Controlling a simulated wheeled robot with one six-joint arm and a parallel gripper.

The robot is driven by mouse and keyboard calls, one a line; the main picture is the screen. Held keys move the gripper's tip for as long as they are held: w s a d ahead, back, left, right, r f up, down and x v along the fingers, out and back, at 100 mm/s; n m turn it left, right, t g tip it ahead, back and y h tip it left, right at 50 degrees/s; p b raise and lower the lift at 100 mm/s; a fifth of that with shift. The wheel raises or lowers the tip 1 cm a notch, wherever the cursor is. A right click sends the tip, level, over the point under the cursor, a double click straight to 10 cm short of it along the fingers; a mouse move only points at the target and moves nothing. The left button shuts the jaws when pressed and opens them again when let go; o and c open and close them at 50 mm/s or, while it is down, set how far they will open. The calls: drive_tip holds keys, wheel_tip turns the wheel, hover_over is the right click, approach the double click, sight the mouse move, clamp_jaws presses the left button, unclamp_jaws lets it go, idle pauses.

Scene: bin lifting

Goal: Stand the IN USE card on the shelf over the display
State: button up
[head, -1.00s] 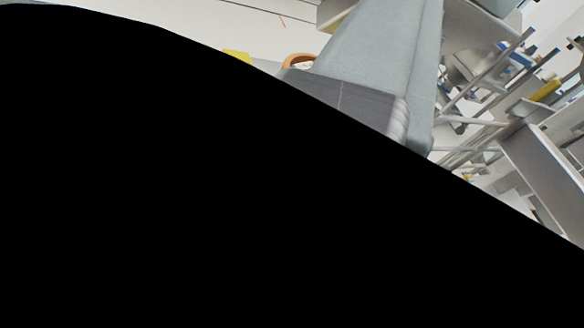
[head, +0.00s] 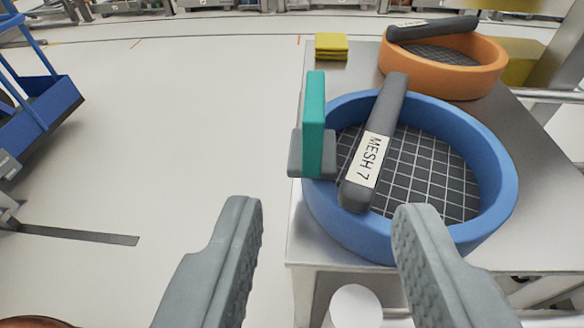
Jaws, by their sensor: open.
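My gripper (head: 327,212) is open and empty, its two fingers spread in the lower part of the view, in front of a metal table (head: 301,232). A teal upright plate (head: 315,125) stands with a grey block (head: 295,153) at its foot, beside the left rim of a blue round sieve. I see no lettering on the plate, so I cannot tell whether it is the IN USE card. I make out neither the display nor the shelf over it.
The blue sieve (head: 500,185) holds a mesh with a grey bar labelled MESH 7 (head: 372,150) across it. An orange sieve (head: 490,75) and yellow pads (head: 331,46) lie farther back. A blue cart (head: 45,105) stands far left; the floor between is open.

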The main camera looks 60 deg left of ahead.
approach(315, 93)
drive_tip(key=x, duration=0.5)
drive_tip(key=shift+w+d+f, duration=0.1)
drive_tip(key=shift+w+f, duration=0.05)
drive_tip(key=shift+f, duration=0.2)
drive_tip(key=shift+x, duration=2.55)
drive_tip(key=shift+f, duration=0.1)
clamp_jaws()
